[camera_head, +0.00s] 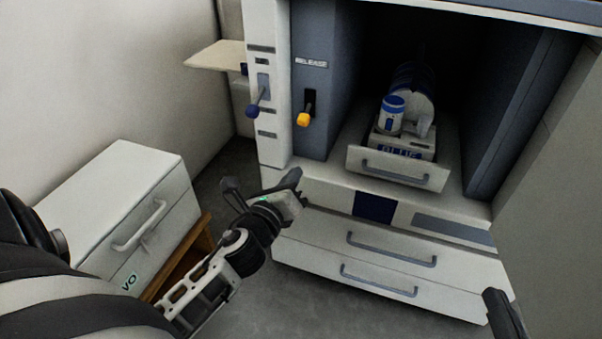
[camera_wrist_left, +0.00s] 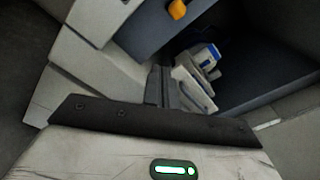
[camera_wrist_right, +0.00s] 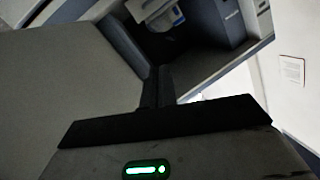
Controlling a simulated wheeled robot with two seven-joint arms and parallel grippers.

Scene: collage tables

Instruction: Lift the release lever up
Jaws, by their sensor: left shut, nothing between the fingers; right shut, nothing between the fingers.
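The release lever (camera_head: 303,119) has a yellow knob and projects from the dark blue-grey panel below the RELEASE label (camera_head: 311,63). Its yellow knob also shows at the top of the left wrist view (camera_wrist_left: 177,9). My left gripper (camera_head: 291,179) is shut and empty, below the lever and apart from it, in front of the cabinet's lower front. Its closed fingers show in the left wrist view (camera_wrist_left: 160,86). My right gripper (camera_wrist_right: 157,88) is shut and empty; a dark part of it (camera_head: 503,313) shows at the lower right of the head view, far from the lever.
A second lever with a blue knob (camera_head: 252,110) is on the white panel left of the release lever. An open drawer (camera_head: 398,173) with a blue-and-white device juts out at right. A white drawer unit (camera_head: 120,205) stands at left. Closed drawers (camera_head: 385,262) lie below.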

